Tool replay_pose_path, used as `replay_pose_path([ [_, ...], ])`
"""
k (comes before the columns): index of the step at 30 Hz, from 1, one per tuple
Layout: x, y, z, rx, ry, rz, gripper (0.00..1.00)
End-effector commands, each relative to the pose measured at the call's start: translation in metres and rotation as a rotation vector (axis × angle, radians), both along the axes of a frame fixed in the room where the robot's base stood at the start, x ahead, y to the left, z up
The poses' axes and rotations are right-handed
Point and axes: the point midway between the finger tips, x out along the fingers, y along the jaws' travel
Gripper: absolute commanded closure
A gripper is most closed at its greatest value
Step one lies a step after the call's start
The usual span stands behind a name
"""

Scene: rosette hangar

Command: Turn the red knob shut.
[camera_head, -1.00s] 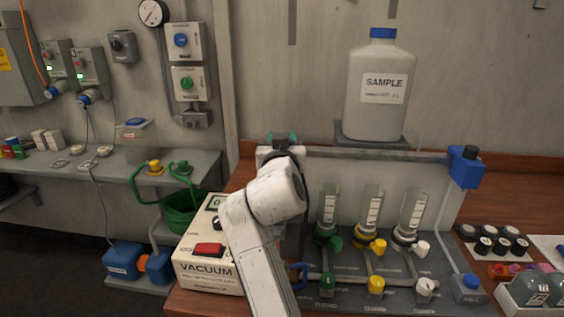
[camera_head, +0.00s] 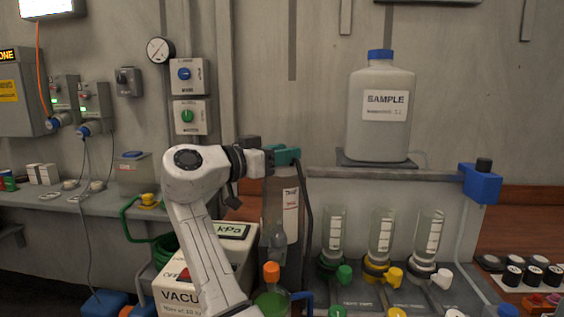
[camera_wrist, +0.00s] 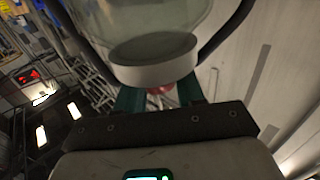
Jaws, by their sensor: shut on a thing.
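My gripper (camera_head: 286,155) is at the top of a tall clear cylinder (camera_head: 291,210) with a white label, left of the sample jug. Its teal fingers reach in from the left. In the wrist view my gripper (camera_wrist: 160,96) is shut on a small red piece, taken as the red knob (camera_wrist: 160,90), of which only a sliver shows between the teal fingers. A clear vessel with a white collar (camera_wrist: 155,70) covers the rest. In the head view the red knob is hidden by the fingers. How far it is turned cannot be told.
The sample jug (camera_head: 380,115) stands on a shelf to the right. Several small cylinders with coloured valves (camera_head: 382,240) stand below it. A flask with an orange cap (camera_head: 271,272) and the vacuum box (camera_head: 236,232) are close to my arm. Dark hoses run beside the tall cylinder.

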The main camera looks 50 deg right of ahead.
Motion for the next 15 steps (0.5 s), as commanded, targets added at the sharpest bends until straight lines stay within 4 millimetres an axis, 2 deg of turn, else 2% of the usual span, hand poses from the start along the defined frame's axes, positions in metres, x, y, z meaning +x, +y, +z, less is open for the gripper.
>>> replay_pose_path([
  [6,0.0007,-0.0009,0.0007,0.001,0.003,-0.165,0.93],
  [15,0.0005,-0.0006,0.0001,0.002,0.002,-0.297,0.93],
])
